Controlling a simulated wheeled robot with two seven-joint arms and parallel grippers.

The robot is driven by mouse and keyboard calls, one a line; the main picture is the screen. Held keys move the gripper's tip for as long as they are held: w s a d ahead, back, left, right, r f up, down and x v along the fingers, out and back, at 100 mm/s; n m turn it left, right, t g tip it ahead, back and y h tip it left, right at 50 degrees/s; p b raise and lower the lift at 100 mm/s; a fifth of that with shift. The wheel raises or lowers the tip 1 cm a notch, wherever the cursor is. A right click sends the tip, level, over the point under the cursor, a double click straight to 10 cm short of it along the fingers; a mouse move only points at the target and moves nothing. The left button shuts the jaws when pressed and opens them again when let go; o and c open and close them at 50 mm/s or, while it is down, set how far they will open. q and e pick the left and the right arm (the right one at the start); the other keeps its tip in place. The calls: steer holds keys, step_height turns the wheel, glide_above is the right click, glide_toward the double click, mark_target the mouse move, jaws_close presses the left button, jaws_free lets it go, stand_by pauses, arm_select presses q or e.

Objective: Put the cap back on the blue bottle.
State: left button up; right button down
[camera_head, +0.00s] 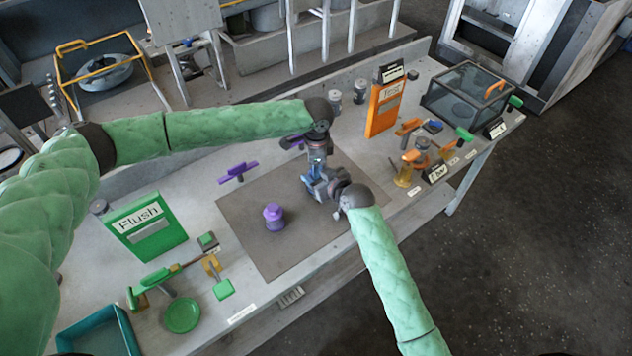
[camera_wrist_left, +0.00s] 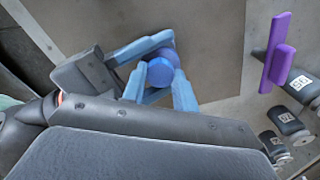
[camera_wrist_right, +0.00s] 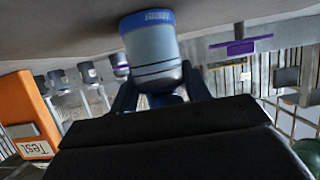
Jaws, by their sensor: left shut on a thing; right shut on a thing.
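The blue bottle, a grey-blue cylinder with a blue band, shows in the right wrist view (camera_wrist_right: 153,50) between the dark fingers of my right gripper (camera_wrist_right: 160,98). In the head view my right gripper (camera_head: 318,188) comes from the lower right and is shut on the bottle over the mat. My left gripper (camera_head: 318,168) is just above it, shut on the blue cap. In the left wrist view the round blue cap (camera_wrist_left: 160,72) sits among the light-blue fingers, directly over the bottle. The join between cap and bottle is hidden, so I cannot tell whether the cap is seated.
A purple bottle (camera_head: 273,216) stands on the brown mat (camera_head: 262,252). A purple handled piece (camera_head: 238,173) lies behind it. The green Flush box (camera_head: 148,228) is left, and the orange Test box (camera_head: 386,103) and glass case (camera_head: 466,92) are right. The mat's front is clear.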

arm_select(q)
steer(key=o, duration=1.1)
